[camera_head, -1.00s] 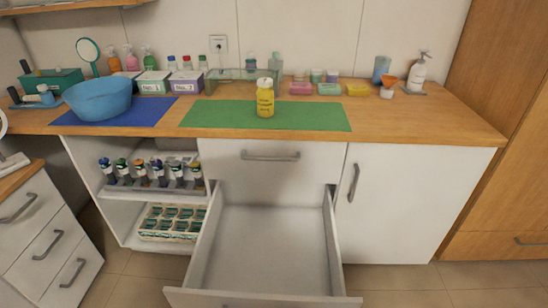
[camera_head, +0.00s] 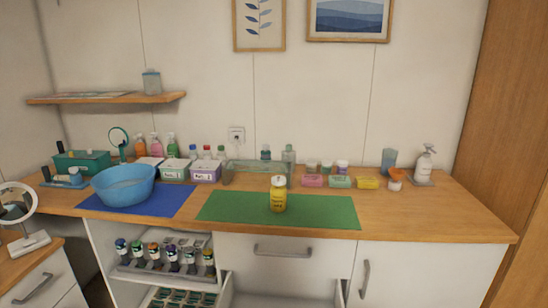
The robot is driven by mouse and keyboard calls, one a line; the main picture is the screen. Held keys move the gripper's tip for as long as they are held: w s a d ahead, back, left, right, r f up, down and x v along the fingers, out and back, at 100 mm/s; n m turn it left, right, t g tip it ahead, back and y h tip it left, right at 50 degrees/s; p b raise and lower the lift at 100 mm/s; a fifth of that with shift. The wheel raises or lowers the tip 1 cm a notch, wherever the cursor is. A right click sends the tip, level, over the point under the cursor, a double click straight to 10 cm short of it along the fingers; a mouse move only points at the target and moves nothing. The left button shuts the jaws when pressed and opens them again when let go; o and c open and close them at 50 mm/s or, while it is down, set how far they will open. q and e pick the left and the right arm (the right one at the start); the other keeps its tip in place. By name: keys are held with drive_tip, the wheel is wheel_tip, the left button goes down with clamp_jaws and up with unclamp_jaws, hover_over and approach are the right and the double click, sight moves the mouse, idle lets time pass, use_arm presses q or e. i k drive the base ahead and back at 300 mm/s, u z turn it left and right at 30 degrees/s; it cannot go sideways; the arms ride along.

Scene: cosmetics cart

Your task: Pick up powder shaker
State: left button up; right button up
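A yellow bottle with a pale cap (camera_head: 278,194), which looks like the powder shaker, stands upright on the green mat (camera_head: 330,211). The mat lies on the wooden counter. The writing on its label is too small to read. Neither of my grippers shows in the head view, and nothing touches the bottle.
A blue bowl (camera_head: 124,186) stands on a blue mat (camera_head: 183,201) to the left. Boxes, bottles, a glass tray (camera_head: 262,167) and several soap bars line the back. The green mat around the bottle is clear. An open drawer (camera_head: 282,300) sticks out below the counter.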

sight(279, 194)
drive_tip(key=u, duration=1.6)
drive_tip(key=k, duration=0.35)
drive_tip(key=z, duration=1.3)
